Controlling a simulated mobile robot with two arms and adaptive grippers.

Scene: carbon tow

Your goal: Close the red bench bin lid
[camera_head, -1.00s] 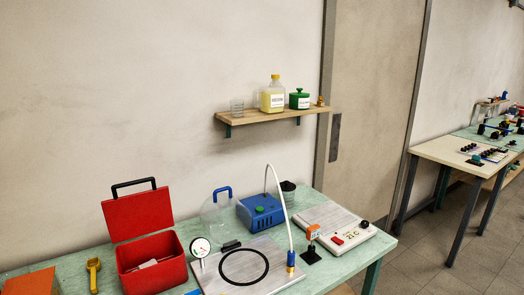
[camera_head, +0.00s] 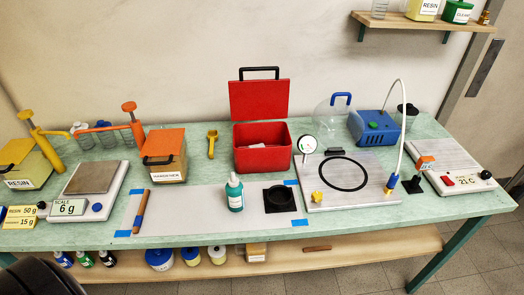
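The red bench bin (camera_head: 262,158) stands on the bench near the back, right of the picture's middle line of tools. Its red lid (camera_head: 259,100) is open, standing up behind the box, with a black handle (camera_head: 259,70) on its top edge. Something pale lies inside the bin. Neither of my grippers can be made out; a dark rounded shape at the lower left corner may be part of my own body.
A teal bottle (camera_head: 235,194) and a black square piece (camera_head: 279,198) stand in front of the bin. A yellow scoop (camera_head: 212,143) and an orange-lidded hardener box (camera_head: 164,155) are to its left. A metal plate (camera_head: 375,195) with a gauge is to its right.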

